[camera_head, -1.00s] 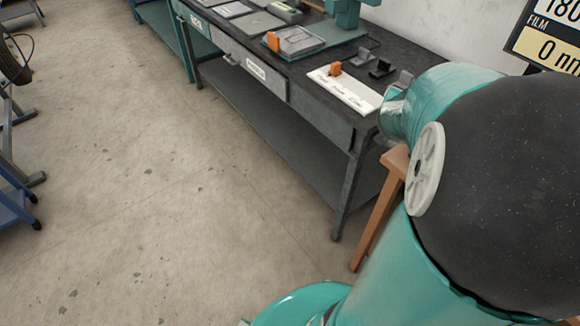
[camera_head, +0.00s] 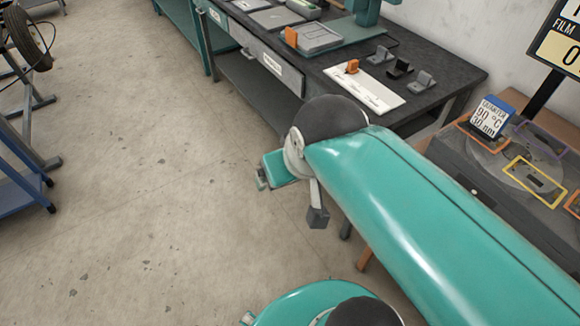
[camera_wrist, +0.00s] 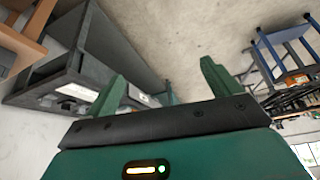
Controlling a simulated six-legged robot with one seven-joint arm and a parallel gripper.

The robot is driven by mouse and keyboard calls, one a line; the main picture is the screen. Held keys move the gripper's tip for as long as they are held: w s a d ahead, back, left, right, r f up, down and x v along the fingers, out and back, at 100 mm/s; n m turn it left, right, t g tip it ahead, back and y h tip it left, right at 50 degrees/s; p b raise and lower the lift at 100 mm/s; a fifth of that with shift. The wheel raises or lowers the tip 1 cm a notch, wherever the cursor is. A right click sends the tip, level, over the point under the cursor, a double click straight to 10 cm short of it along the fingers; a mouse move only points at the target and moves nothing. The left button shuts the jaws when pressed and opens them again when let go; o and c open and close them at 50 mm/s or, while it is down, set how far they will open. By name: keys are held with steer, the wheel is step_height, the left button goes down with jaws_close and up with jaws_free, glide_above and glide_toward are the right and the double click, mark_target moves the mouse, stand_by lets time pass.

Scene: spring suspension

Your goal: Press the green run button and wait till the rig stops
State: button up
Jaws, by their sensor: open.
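I cannot make out a green run button in either current view. A dark boxy machine (camera_head: 448,156) with a round grey disc (camera_head: 525,168) on top stands at the right edge in the head view; I cannot tell if it is the rig. A small pale knob (camera_head: 474,191) shows on it. My gripper shows in the wrist view with its two green fingers apart and nothing between them (camera_wrist: 163,84). In the head view my teal arm reaches left, its end over the floor before the bench, clear of the machine.
A dark workbench (camera_head: 440,72) holds a white strip (camera_head: 378,92) with an orange piece, small grey blocks and a grey tray (camera_head: 318,38). A display (camera_head: 562,45) reading "FILM" stands at right. A blue cart (camera_head: 20,165) is at left. The floor (camera_head: 150,200) between is open.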

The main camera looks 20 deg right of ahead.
jaws_close()
stand_by(1.5)
